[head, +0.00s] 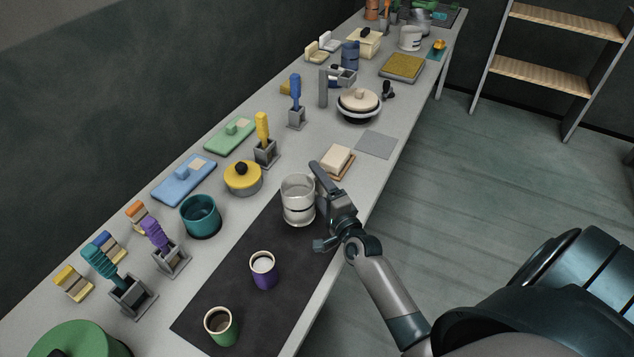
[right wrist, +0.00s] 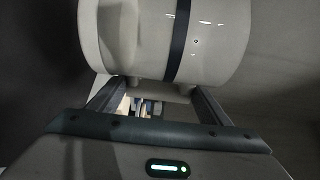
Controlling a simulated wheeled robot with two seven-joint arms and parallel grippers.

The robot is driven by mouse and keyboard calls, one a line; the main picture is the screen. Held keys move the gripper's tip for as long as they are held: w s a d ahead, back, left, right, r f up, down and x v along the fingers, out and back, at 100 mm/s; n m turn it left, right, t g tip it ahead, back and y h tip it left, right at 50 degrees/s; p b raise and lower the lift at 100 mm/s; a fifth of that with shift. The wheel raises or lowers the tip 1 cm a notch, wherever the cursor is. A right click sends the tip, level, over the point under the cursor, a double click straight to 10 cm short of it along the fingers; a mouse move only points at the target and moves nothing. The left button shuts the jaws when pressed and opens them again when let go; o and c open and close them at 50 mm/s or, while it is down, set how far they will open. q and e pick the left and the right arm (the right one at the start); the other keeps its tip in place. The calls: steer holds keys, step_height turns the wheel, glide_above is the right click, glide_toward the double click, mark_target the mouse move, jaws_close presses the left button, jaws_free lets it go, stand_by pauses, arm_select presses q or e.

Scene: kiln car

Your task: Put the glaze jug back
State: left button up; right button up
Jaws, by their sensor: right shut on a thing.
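The glaze jug (head: 298,207) is a pale cylinder with a dark band, at the far end of the dark mat (head: 225,310) in the head view. My right gripper (head: 321,205) is at its right side and shut on it. In the right wrist view the jug (right wrist: 215,40) fills the top, between the fingers of the gripper (right wrist: 155,100). The jug looks upright. I cannot tell whether it touches the surface below. My left gripper is not in view.
A purple cup (head: 263,273) and a green cup (head: 220,328) stand on the mat. A teal pot (head: 201,216), a yellow lidded pot (head: 243,180) and a butter-like block (head: 337,160) are near the jug. A thin grey square (head: 376,145) lies bare farther along the bench.

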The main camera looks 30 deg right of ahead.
mark_target(318, 195)
steer(key=shift+f+b, duration=1.5)
steer(key=shift+f, duration=0.5)
steer(key=shift+f+b, duration=0.35)
steer(key=shift+f, duration=0.3)
stand_by(0.9)
steer(key=o, duration=1.9)
steer(key=shift+s, duration=0.1)
